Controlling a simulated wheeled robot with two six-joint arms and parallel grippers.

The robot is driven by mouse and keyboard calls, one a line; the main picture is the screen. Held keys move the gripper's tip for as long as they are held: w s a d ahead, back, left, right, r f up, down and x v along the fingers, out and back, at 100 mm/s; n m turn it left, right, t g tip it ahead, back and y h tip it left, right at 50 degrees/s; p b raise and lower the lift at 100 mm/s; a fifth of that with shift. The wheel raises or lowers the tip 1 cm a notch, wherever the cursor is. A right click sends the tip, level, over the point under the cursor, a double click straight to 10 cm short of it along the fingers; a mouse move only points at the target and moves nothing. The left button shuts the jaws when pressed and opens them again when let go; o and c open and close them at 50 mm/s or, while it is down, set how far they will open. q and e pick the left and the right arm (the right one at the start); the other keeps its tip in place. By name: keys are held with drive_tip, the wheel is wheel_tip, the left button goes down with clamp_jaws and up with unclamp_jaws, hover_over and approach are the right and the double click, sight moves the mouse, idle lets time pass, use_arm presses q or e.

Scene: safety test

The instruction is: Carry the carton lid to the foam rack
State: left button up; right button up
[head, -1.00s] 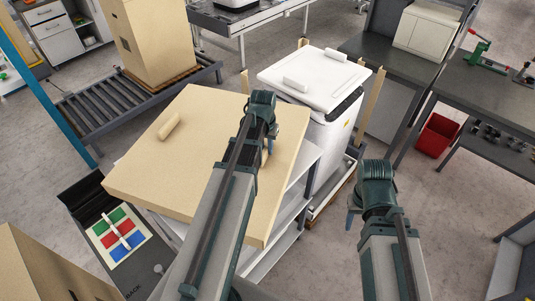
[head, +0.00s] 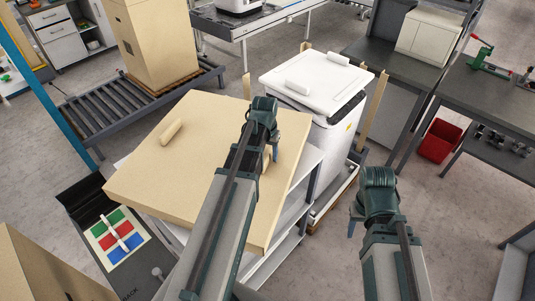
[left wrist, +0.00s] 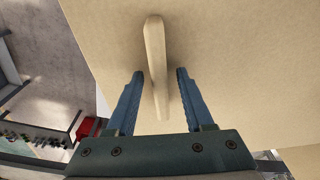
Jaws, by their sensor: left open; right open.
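The carton lid (head: 210,190) is a large flat tan slab with two bar handles, lying on a white shelf unit. Its far-left handle (head: 171,131) is free. My left gripper (head: 268,152) is over the lid's right part. In the left wrist view its open fingers (left wrist: 159,75) stand on either side of the other handle (left wrist: 155,50), with gaps showing between fingers and handle. My right gripper (head: 352,214) is open and empty, right of the lid, over the floor.
A white lidded bin (head: 316,76) stands close behind the lid, with upright tan posts around it. A roller conveyor (head: 110,115) with a tall carton (head: 155,40) is at the back left. A dark tray with coloured squares (head: 118,240) lies left. Open floor lies right.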

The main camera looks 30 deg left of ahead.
use_arm(q)
drive_tip(key=shift+r, duration=0.1)
wheel_tip(320, 180, up, 12)
drive_tip(key=s+p, duration=0.1)
drive_tip(key=p, duration=1.1)
drive_tip(key=shift+s, duration=0.25)
drive_tip(key=shift+d, duration=0.15)
drive_tip(key=s+d+m, duration=0.1)
drive_tip(key=s+d, duration=0.3)
drive_tip(key=d, duration=0.3)
drive_tip(key=s+d+m+g, duration=0.1)
drive_tip(key=s+d+m, duration=0.1)
drive_tip(key=s+d, duration=0.3)
drive_tip(key=s+d+m+y, duration=0.1)
drive_tip(key=s+d, duration=0.3)
drive_tip(key=d, duration=0.7)
drive_tip(key=shift+s+d+m+g, duration=0.25)
drive_tip(key=shift+m+g, duration=0.05)
drive_tip(key=shift+m, duration=0.1)
drive_tip(key=shift+f, duration=0.2)
